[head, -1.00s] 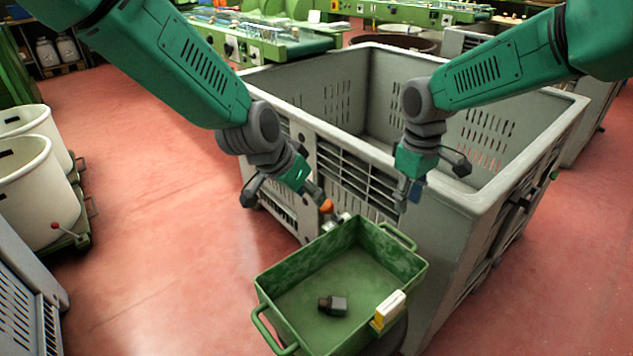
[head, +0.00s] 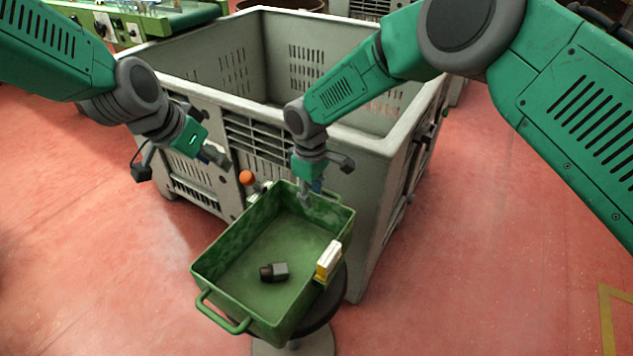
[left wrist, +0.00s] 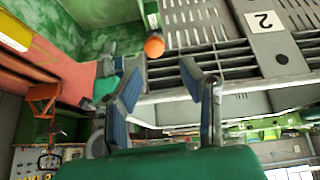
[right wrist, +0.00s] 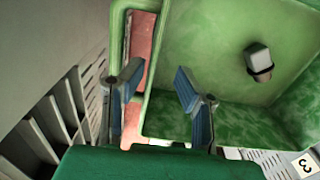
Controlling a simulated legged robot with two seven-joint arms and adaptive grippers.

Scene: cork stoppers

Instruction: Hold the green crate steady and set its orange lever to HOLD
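The green crate (head: 235,240) stands on a round stool, with a loop handle at its near end. Its lever has an orange knob (head: 246,177) outside the crate's far left corner; no HOLD mark is readable. My left gripper (head: 221,157) is open and empty, up and left of the knob. In the left wrist view the knob (left wrist: 154,46) shows beyond and between the spread fingertips. My right gripper (head: 305,199) is open at the crate's far end. In the right wrist view its spread fingers (right wrist: 155,75) are at the crate's end handle (right wrist: 137,85); contact is unclear.
A large grey slatted bin (head: 372,190) stands close behind. Red floor is open to the left and right.

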